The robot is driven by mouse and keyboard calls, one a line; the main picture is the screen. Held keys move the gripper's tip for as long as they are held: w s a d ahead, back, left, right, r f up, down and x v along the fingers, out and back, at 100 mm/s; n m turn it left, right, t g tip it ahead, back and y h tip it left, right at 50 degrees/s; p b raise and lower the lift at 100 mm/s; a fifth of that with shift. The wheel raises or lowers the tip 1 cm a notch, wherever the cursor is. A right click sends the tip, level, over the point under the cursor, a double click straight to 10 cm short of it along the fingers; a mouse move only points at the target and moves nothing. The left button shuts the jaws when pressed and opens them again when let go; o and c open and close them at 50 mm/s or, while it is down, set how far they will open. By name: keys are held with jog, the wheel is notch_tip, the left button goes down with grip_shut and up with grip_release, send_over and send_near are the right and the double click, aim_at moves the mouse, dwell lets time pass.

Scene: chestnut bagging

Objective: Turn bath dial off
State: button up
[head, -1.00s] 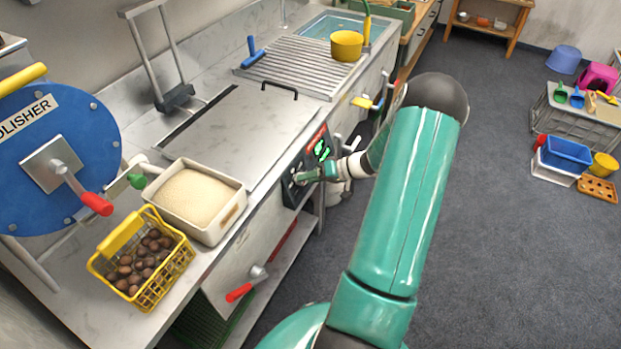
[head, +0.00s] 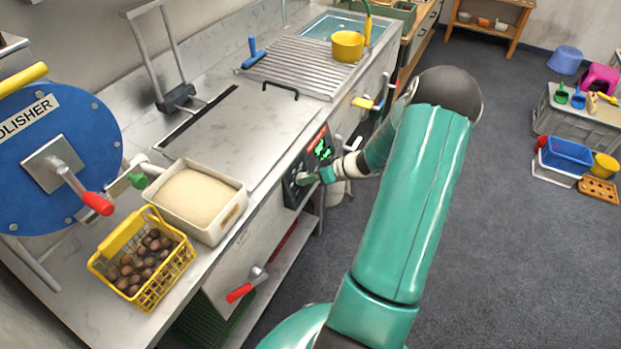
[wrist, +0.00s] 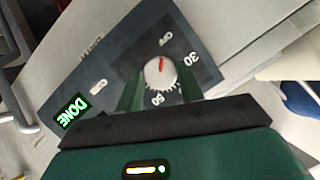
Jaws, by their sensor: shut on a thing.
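The bath dial (wrist: 163,76) is a round, pale knob with a red pointer on a dark panel (wrist: 112,62) in the wrist view. The pointer points up in the picture, at or close to the OFF mark; "30" is to its right and another number is below. My gripper (wrist: 158,84) has one green finger on each side of the knob and is shut on it. In the head view, my gripper (head: 322,175) is at the control panel (head: 318,148) on the bench front, where the knob is mostly hidden.
A green DONE display (wrist: 73,110) is lit beside the dial. Above the panel is a closed metal lid (head: 240,125) with a black handle. A red-handled lever (head: 240,292) sticks out lower on the bench front. Open floor (head: 490,150) lies to the right.

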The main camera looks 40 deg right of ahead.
jog(key=o, duration=1)
jog(key=v, duration=1.4)
jog(key=shift+w, duration=0.1)
